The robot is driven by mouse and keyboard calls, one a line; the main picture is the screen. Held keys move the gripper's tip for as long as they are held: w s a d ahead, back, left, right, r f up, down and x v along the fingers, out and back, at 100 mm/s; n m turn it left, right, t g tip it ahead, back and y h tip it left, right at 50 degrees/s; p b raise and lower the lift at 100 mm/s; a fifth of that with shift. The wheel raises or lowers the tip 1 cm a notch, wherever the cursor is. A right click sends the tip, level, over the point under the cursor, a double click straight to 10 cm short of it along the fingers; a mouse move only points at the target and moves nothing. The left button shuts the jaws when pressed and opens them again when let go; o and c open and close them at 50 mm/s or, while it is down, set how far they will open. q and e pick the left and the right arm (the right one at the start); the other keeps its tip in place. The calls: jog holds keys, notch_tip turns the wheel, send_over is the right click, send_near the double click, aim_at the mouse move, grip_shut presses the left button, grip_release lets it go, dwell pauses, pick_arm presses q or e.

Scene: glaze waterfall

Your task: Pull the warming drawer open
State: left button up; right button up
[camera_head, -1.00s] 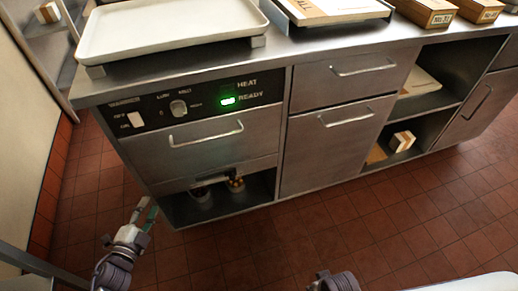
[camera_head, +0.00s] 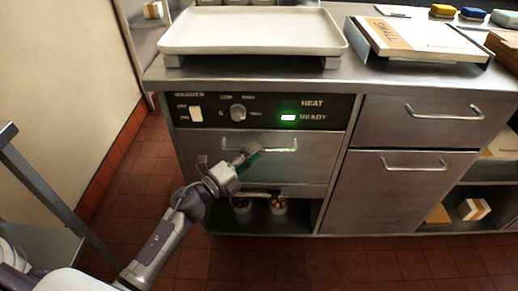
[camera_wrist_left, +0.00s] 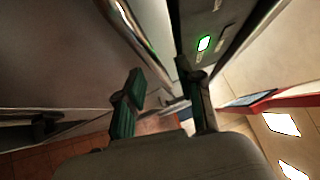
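The warming drawer (camera_head: 312,171) is a closed steel front under a black control panel (camera_head: 265,110). Its bar handle (camera_head: 280,149) runs across its upper part. My left gripper (camera_head: 248,157) is in front of the handle's left part and covers some of it. In the left wrist view the two green-tipped fingers (camera_wrist_left: 162,103) stand apart with nothing seen between them. I cannot tell whether they touch the handle. The panel's lit green light (camera_wrist_left: 204,43) also shows there. My right gripper is out of view.
A white tray (camera_head: 170,45) sits on the counter above the panel. Below the drawer is an open shelf with two small containers (camera_head: 278,205). Another drawer and a cabinet door (camera_head: 400,195) are to the right. The tiled floor in front is clear.

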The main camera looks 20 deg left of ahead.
pick_arm(q)
jog(key=shift+x, duration=1.3)
grip_shut()
jog(key=shift+f, duration=0.1)
